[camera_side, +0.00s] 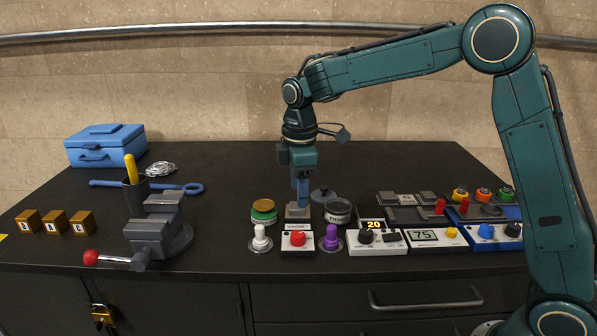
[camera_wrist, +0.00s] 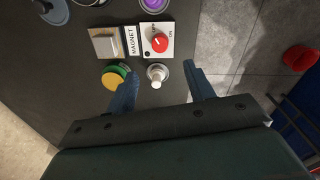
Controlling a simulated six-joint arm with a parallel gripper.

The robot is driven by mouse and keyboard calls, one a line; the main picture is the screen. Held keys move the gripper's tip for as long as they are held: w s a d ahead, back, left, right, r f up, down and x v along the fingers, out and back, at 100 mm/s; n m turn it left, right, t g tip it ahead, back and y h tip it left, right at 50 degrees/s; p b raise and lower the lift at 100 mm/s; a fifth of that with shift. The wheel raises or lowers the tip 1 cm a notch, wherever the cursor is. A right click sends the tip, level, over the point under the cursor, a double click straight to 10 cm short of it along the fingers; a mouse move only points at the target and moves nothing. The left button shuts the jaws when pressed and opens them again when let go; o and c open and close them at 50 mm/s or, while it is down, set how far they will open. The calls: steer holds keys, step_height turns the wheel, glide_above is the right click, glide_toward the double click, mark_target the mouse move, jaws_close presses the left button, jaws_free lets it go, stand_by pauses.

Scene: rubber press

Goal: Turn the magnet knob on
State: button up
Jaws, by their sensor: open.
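The magnet knob is a red knob (camera_side: 298,239) on a white panel labelled MAGNET (camera_side: 288,249), at the front middle of the table. In the wrist view the red knob (camera_wrist: 159,43) lies beyond my fingertips, with an ON label beside it. Which way the knob points is too small to tell. A square metal plate (camera_wrist: 105,43) sits behind the panel; it also shows in the side view (camera_side: 294,213). My gripper (camera_side: 303,203) points down near that plate, behind the knob. In the wrist view my gripper (camera_wrist: 160,79) is open and empty, its fingers apart.
A white-topped control (camera_side: 260,238) and a purple one (camera_side: 331,238) flank the panel closely. A green-and-gold button (camera_side: 264,211) and a dark round container (camera_side: 338,211) stand behind. A vise (camera_side: 160,234) is to the left; several control boxes crowd the right.

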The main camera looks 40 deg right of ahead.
mark_target(299, 234)
steer(key=f, duration=1.2)
steer(key=shift+w+d, duration=0.2)
steer(key=shift+w, duration=0.05)
steer(key=c, duration=1)
